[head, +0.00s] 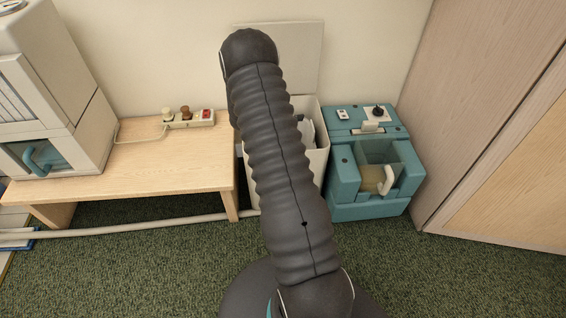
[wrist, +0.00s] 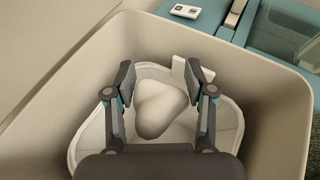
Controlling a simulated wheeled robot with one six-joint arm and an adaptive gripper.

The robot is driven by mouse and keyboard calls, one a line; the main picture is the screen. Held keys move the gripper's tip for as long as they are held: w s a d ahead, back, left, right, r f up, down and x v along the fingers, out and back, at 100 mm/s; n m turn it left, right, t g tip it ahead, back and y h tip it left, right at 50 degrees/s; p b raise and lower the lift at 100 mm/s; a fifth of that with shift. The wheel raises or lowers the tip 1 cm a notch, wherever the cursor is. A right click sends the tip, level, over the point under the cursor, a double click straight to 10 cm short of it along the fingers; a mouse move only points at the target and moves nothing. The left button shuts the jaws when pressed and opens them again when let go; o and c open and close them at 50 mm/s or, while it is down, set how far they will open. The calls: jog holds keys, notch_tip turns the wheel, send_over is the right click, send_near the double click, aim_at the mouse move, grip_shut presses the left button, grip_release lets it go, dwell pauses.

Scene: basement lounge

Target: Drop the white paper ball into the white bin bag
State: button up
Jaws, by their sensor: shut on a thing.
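The white paper ball (wrist: 160,106) is a pale, rounded, lumpy shape between the two fingers of my gripper (wrist: 160,86) in the wrist view. My gripper is shut on it. Below and around it lies the white bin bag (wrist: 228,122), open inside a tall off-white bin, and the gripper is over the bag's opening. I cannot tell how far the ball is above the bag's bottom. In the head view my arm hides the gripper and the ball.
The off-white bin (head: 316,162) stands against the wall, its lid (head: 305,50) raised. A teal machine (head: 345,185) stands close on its right. A wooden bench (head: 175,165) with a power strip (head: 195,119) is on its left. A wooden door panel (head: 470,110) is at the far right.

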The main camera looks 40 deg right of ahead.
jog(key=shift+f+b, duration=0.65)
jog(key=shift+f, duration=1.25)
jog(key=o, duration=0.8)
jog(key=v, duration=1.2)
jog(key=shift+a, duration=0.1)
